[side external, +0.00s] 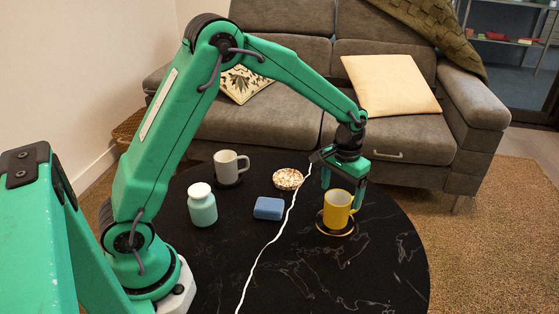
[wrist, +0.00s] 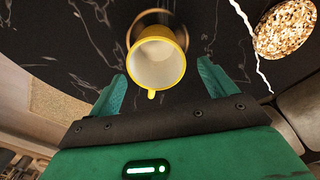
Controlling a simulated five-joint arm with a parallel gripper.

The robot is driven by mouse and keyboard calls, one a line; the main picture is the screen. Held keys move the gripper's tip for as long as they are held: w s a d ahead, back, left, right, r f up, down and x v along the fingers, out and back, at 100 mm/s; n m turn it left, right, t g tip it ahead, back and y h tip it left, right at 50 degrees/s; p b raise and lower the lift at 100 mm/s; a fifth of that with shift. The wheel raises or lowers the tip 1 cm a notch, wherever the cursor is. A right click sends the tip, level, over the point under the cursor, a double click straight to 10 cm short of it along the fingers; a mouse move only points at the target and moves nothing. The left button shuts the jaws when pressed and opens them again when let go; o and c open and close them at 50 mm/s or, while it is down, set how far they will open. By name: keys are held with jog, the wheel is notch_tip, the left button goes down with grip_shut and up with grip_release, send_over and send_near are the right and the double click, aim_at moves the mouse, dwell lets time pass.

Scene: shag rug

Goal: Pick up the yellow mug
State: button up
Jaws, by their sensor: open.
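The yellow mug (side external: 337,210) stands upright on a dark coaster with a gold rim (side external: 322,228), towards the right of the round black table. In the wrist view the mug (wrist: 157,62) is seen from above, with its white inside showing and its handle pointing towards my gripper. My gripper (side external: 343,182) is open, just above the mug in the side view. In the wrist view my gripper's fingertips (wrist: 160,84) lie to the left and right of the mug's near side, with nothing between them but the handle end in line of sight. Whether they reach below the rim is unclear.
The table (side external: 385,260) is clear at the front right. A grey sofa (side external: 280,110) stands behind.

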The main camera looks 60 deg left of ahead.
jog(key=shift+s+d+f, duration=0.1)
jog(key=shift+d+f, duration=0.05)
jog(key=shift+f, duration=2.4)
jog(key=c, duration=1.2)
